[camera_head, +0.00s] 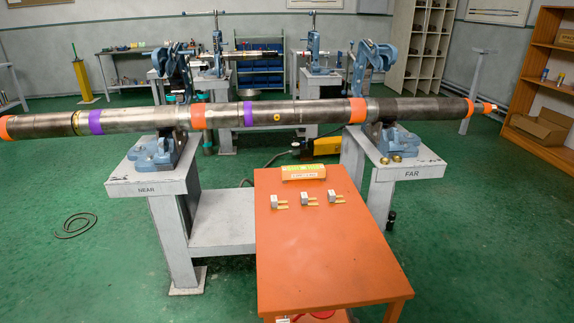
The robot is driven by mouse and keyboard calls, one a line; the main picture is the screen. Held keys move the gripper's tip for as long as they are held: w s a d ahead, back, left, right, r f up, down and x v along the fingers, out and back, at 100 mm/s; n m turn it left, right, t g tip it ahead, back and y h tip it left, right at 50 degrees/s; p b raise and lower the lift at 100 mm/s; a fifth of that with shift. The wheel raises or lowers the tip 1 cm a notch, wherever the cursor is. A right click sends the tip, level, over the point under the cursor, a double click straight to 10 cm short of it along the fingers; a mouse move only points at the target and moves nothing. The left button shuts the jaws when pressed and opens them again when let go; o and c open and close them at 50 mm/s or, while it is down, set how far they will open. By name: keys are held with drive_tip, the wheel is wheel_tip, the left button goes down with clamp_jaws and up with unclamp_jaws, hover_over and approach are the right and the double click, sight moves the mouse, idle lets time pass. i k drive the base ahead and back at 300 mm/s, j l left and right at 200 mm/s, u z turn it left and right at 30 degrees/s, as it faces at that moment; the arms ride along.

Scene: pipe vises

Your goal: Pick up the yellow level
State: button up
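The yellow level (303,172) is a short block with a yellow top and an orange-tan front with small markings. It lies flat at the far end of the orange table (318,265), with its length running left to right. Nothing touches it from above. My gripper is not in view in the head view.
Three small grey-and-brass pieces (307,198) sit in a row just nearer than the level. Behind the table, a long banded pipe (330,111) rests on blue vises on stands marked NEAR (150,181) and FAR (405,168). The table's near part is bare.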

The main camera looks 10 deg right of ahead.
sight(304, 171)
drive_tip(key=i+j, duration=1.55)
drive_tip(key=i+j+z, duration=0.45)
drive_tip(key=i+j, duration=0.15)
drive_tip(key=j, duration=0.15)
drive_tip(key=z, duration=1.15)
drive_tip(key=i, duration=0.5)
